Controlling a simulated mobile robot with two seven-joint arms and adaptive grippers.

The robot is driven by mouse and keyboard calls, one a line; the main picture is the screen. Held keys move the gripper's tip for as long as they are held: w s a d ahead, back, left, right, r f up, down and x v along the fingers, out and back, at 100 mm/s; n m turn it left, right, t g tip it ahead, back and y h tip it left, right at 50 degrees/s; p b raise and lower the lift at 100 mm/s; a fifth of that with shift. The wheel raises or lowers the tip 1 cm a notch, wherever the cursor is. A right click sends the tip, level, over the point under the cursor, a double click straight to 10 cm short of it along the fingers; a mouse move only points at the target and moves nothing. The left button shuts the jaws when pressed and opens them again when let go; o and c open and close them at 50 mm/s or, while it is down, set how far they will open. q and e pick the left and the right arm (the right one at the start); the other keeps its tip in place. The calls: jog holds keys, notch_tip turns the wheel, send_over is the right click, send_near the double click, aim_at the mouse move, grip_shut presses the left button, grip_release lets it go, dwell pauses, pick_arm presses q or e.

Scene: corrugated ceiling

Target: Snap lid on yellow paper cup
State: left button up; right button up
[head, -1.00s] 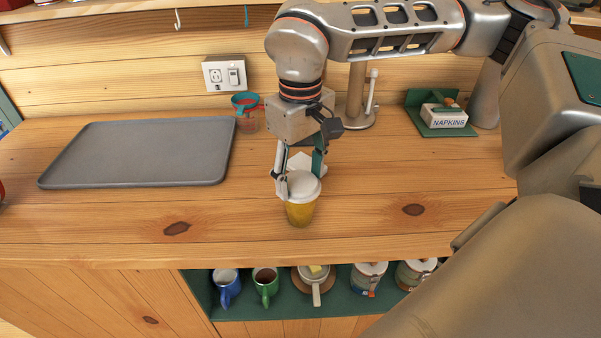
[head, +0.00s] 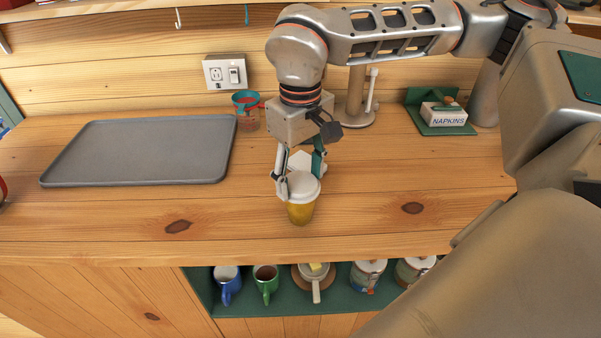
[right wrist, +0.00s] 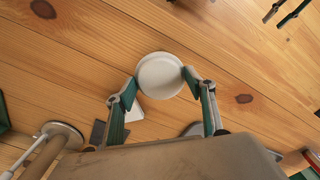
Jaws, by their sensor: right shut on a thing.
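The yellow paper cup (head: 300,212) stands upright on the wooden counter near its front edge. The white lid (head: 302,187) sits over the cup's top and looks level; whether it is snapped down cannot be told. My right gripper (head: 302,181) comes from above, its two fingers on either side of the lid. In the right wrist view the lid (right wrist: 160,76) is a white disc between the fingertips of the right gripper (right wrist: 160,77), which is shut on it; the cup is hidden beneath.
A grey tray (head: 140,180) lies on the left of the counter. A white item (head: 300,160) lies behind the cup. Several mugs and tins fill the shelf below.

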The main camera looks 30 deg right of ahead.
dwell(0.3)
jog(key=o, duration=0.8)
jog(key=shift+c, duration=0.2)
jog(key=o, duration=0.5)
jog(key=shift+c, duration=0.2)
jog(key=shift+r+p, duration=2.4)
jog(key=shift+p, duration=0.05)
jog(key=shift+r+p, duration=0.45)
jog(key=shift+r, duration=0.65)
